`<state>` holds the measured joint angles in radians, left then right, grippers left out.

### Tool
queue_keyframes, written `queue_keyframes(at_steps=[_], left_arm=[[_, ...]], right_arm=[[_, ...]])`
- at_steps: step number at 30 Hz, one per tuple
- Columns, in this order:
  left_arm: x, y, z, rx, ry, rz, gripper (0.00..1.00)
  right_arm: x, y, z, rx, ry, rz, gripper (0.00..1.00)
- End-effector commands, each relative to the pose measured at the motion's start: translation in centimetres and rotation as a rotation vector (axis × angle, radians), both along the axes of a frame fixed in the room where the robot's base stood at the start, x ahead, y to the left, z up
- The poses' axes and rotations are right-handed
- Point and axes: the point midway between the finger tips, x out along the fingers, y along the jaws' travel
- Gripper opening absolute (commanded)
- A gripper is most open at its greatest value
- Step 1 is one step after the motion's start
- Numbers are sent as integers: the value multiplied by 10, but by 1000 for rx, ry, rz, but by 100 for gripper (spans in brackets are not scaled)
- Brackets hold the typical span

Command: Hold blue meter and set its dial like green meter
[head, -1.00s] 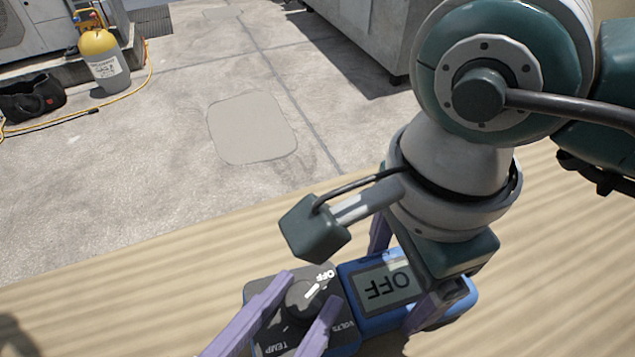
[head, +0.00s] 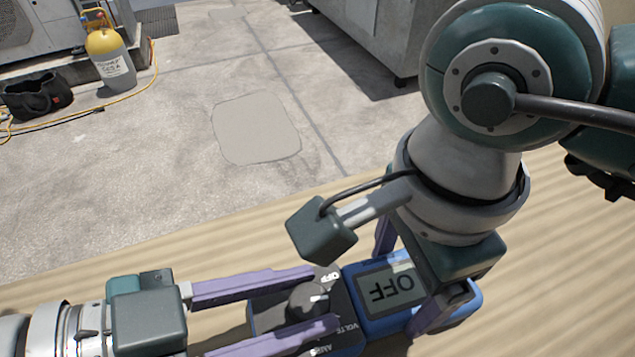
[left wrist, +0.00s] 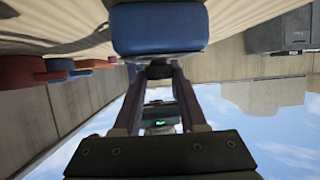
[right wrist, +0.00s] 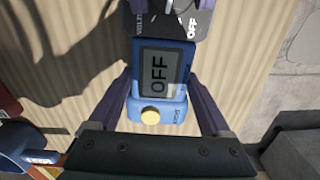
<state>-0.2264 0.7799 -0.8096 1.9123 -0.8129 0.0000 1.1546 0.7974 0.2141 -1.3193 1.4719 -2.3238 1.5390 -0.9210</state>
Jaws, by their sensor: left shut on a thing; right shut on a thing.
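The blue meter (head: 375,318) lies face up above the tan surface. Its screen (head: 391,287) reads OFF, and this also shows in the right wrist view (right wrist: 158,74). My right gripper (head: 410,275) is shut on the meter body, one finger on each long side. My left gripper (head: 318,297) comes in from the left and is shut on the dial (head: 302,302), a finger either side of the knob. OFF and VOLTS labels show on the dark face; the fingers hide part of it. In the left wrist view the meter's blue end (left wrist: 158,28) shows. I cannot identify a green meter.
A tan ribbed surface (head: 560,240) lies beneath the meter. Red and orange items (left wrist: 25,73) stand at the left of the left wrist view. On the rooftop floor are a yellow-topped cylinder (head: 107,60), a black bag (head: 38,95) and a large grey unit (head: 375,30).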

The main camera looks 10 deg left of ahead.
Motion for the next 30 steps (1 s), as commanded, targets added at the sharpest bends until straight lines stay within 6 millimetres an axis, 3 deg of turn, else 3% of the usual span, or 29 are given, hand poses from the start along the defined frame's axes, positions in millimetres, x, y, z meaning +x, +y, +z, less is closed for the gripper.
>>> queue_keyframes(at_steps=[30], left_arm=[[15, 1, -1, 4, -3, -962, 0]], right_arm=[[-1, 3, 0, 8, 1, 0, 0]])
